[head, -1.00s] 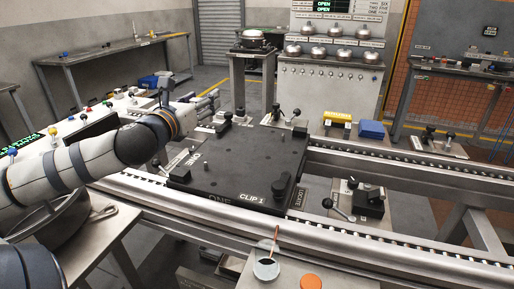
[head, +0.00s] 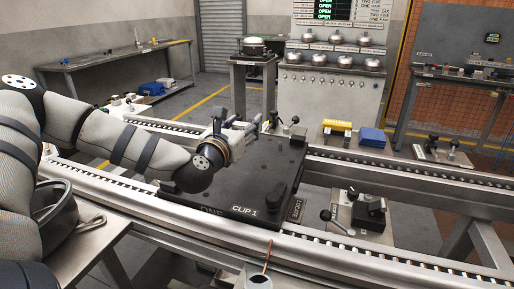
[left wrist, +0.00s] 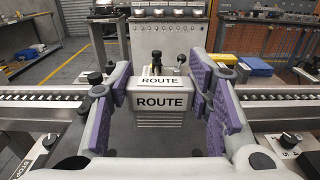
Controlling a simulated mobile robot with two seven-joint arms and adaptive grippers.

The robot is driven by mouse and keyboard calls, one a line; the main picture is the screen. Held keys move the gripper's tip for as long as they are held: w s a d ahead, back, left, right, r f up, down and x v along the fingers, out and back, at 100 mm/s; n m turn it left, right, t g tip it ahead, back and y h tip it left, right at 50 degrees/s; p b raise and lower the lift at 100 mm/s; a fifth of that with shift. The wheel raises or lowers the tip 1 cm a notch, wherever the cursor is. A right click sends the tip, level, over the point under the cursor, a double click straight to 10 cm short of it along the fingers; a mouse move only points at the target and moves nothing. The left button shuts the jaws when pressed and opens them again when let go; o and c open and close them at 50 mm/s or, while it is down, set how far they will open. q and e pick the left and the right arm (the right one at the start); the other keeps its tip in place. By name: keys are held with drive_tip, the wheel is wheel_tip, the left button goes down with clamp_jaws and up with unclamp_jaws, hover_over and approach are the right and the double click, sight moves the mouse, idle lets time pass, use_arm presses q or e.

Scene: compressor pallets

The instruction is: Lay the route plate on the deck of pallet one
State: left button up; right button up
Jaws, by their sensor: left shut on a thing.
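Pallet one (head: 262,165) is a dark square deck marked "ONE" and "CLIP 1" on the rail conveyor, in the middle of the head view. My left gripper (head: 240,128) reaches over its far left part. In the left wrist view my left gripper (left wrist: 163,92) has its purple-padded fingers shut on the route plate (left wrist: 161,103), a small light block with "ROUTE" on its front and top faces. The dark deck shows below and around the plate; I cannot tell whether they touch. My right gripper is not in view.
A yellow block (head: 337,126) and a blue box (head: 372,137) lie beyond the rails. The deck's front middle is clear.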

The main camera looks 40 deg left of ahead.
use_arm(q)
drive_tip(key=f, duration=0.1)
drive_tip(key=w+d+f, duration=0.1)
drive_tip(key=f, duration=0.1)
drive_tip(key=shift+w+d+f+b, duration=0.3)
drive_tip(key=shift+d+f+b, duration=0.05)
drive_tip(key=shift+f, duration=0.05)
drive_tip(key=shift+f+b, duration=0.4)
drive_tip(key=shift+f, duration=1.15)
drive_tip(key=o, duration=1.1)
drive_tip(key=shift+r, duration=0.1)
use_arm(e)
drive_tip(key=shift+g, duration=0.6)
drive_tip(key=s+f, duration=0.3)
use_arm(q)
drive_tip(key=shift+r, duration=0.4)
drive_tip(key=v, duration=0.6)
drive_tip(key=p+v, duration=0.1)
drive_tip(key=v, duration=0.5)
drive_tip(key=shift+f, duration=0.2)
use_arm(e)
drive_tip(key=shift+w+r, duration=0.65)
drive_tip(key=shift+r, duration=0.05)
use_arm(q)
drive_tip(key=shift+d+f, duration=0.1)
